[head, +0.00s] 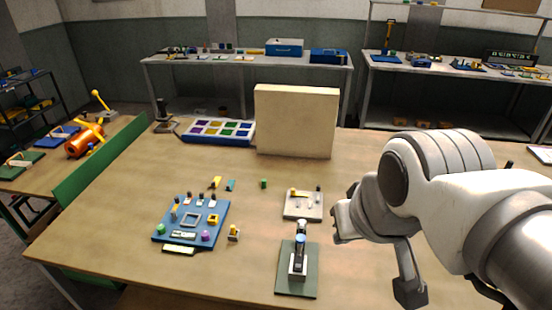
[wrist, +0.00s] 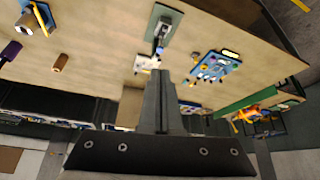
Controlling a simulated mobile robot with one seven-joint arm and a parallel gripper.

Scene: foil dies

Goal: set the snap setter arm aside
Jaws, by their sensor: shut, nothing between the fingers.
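The snap setter (head: 298,258) stands on a dark green base plate (head: 297,283) near the front edge of the table. Its upright part has a dark arm on top with a light blue spot; I cannot tell whether this arm is loose. The setter also shows in the wrist view (wrist: 161,32), at the top middle. My gripper (head: 340,222) is to the right of the setter and above the table, apart from it. Its fingers (wrist: 158,78) are shut with nothing between them.
A blue board (head: 190,222) with small parts lies left of the setter. A pale plate (head: 303,205) with small parts lies behind it. A beige upright panel (head: 296,121) and a tray of coloured compartments (head: 218,131) stand at the back.

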